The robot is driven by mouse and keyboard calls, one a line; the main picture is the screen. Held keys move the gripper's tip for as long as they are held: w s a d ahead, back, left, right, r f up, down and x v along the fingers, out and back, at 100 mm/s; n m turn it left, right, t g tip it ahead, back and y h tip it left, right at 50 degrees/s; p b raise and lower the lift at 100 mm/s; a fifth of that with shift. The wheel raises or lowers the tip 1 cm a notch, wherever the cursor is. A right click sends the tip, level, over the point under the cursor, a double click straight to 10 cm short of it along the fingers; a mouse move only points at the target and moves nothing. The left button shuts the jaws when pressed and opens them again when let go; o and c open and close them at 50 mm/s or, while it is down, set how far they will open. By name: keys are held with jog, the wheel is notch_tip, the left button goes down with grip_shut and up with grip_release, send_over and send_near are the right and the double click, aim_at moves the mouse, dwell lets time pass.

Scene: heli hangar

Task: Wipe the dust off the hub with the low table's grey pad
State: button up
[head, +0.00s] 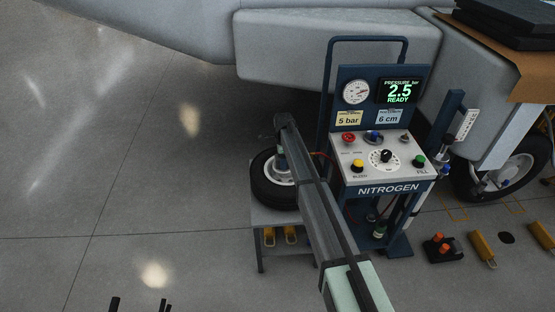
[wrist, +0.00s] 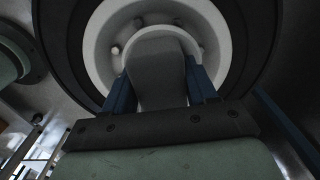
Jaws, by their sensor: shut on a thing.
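A wheel with a black tyre (head: 267,190) and a pale hub (head: 272,169) lies flat on the low grey table (head: 284,216). My gripper (wrist: 161,82) is over the wheel, its two blue fingers shut on the grey pad (wrist: 157,72). In the wrist view the pad lies across the near middle of the white hub (wrist: 103,38), inside the tyre (wrist: 65,35). I cannot tell whether the pad touches the hub. Dust on the hub cannot be made out. In the head view my arm hides part of the wheel and the pad.
The blue nitrogen cart (head: 385,191) stands close to the right of the wheel. Yellow items (head: 290,235) sit low under the table. A black box with orange knobs (head: 439,250) and yellow chocks (head: 483,249) lie at right. Aircraft bodywork (head: 335,50) hangs behind.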

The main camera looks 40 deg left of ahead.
jog(key=w+d, duration=0.2)
jog(key=d, duration=0.1)
jog(key=shift+w, duration=0.4)
jog(key=shift+s+a, duration=2.6)
jog(key=shift+a, duration=0.1)
jog(key=shift+w, duration=0.3)
jog(key=shift+w+d, duration=2.45)
jog(key=shift+d, duration=0.1)
jog(key=shift+s+a, duration=2.65)
jog(key=shift+r, duration=4.1)
jog(key=shift+d, duration=0.1)
